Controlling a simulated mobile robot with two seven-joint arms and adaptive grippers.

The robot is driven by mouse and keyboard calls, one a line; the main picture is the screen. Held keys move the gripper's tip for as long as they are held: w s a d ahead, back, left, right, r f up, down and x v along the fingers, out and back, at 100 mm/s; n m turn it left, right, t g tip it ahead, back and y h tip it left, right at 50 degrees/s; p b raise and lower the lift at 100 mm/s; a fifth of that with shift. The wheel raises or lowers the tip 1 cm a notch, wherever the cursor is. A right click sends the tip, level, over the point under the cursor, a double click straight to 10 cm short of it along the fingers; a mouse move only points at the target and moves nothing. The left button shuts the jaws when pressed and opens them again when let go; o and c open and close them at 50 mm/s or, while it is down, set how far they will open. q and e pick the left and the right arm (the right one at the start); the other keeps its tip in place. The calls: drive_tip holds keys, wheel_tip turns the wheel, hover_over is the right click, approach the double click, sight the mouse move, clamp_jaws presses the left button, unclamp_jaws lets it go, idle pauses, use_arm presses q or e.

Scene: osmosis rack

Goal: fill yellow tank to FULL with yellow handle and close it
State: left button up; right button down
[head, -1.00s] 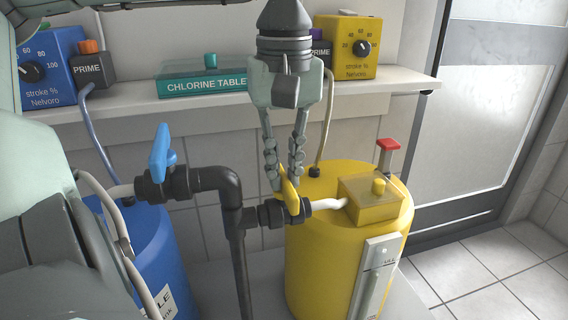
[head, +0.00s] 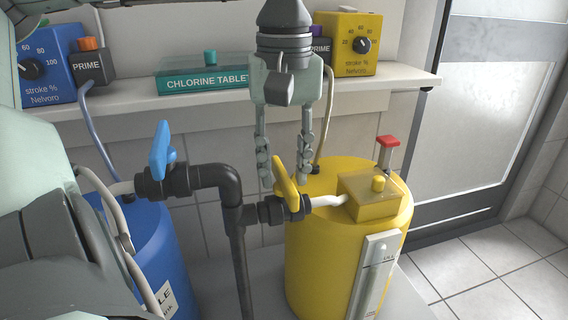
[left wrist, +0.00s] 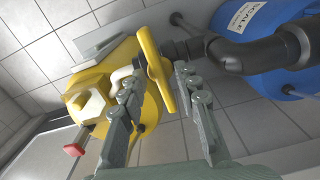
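The yellow tank (head: 308,255) stands right of centre in the head view, with a pale level strip (head: 373,272) on its front. The yellow handle (head: 286,184) sits on the black valve (head: 268,213) beside the tank and leans up to the left. My left gripper (head: 284,182) is above and around the handle, its fingers apart. In the left wrist view the handle (left wrist: 155,70) shows between and beyond the two open fingers (left wrist: 158,88), and I cannot tell whether either finger touches it. The water level is not readable. My right gripper is not in view.
A blue tank (head: 150,250) with a blue handle (head: 160,152) stands to the left, joined by a black pipe (head: 237,250). A red-topped plunger (head: 388,142) rises from the yellow tank. The shelf (head: 130,106) behind holds pumps and a teal box (head: 200,82).

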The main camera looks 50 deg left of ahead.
sight(284, 173)
use_arm(q)
drive_tip(key=shift+r, duration=0.1)
wheel_tip(284, 173, up, 12)
idle(0.5)
idle(0.5)
